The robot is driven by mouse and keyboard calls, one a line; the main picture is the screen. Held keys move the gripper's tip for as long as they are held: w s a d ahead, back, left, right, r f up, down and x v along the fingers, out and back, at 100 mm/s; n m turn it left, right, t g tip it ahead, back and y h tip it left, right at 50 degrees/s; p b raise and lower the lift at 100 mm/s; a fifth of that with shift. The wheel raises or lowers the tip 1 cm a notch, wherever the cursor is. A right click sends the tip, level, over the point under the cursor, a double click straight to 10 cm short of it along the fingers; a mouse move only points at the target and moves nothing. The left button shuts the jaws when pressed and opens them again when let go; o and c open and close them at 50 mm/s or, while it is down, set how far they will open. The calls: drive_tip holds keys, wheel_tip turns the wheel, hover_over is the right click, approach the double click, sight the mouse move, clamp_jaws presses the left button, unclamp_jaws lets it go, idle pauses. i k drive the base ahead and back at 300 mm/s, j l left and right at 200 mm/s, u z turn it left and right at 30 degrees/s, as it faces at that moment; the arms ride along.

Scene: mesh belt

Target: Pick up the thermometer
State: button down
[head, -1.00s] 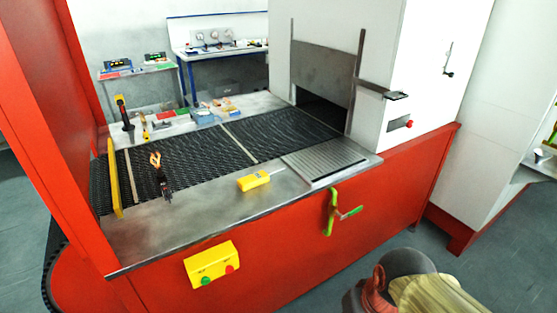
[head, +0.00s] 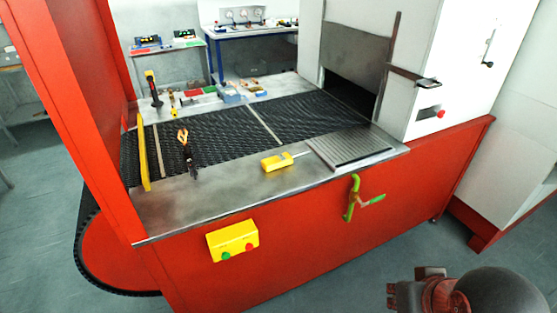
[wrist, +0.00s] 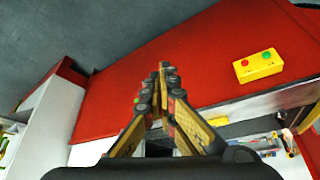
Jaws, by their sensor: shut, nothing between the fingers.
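The thermometer (head: 277,162) is a yellow handheld body with a thin probe pointing right. It lies flat on the bare steel ledge along the belt's front edge. In the wrist view a yellow piece (wrist: 216,122), likely the thermometer, shows partly hidden behind a finger. My gripper (wrist: 163,72) is shut and empty, its fingertips together in front of the red panel. It is apart from the thermometer. The head view shows part of my arm at the bottom right but not the fingertips.
A black tool with orange jaws (head: 186,150) stands left of the thermometer. A grooved metal plate (head: 350,147) lies to its right. Below are a yellow button box (head: 232,240) and a green handle (head: 353,198) on the red panel (head: 300,225). The ledge around the thermometer is clear.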

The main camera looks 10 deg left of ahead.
sight(270, 164)
drive_tip(key=u, duration=0.4)
drive_tip(key=i+u, duration=0.35)
drive_tip(key=i+l+u, duration=0.1)
drive_tip(key=u, duration=0.25)
drive_tip(key=i+l+u, duration=0.2)
drive_tip(key=u, duration=0.15)
drive_tip(key=i+l+u, duration=0.15)
drive_tip(key=i+l, duration=0.6)
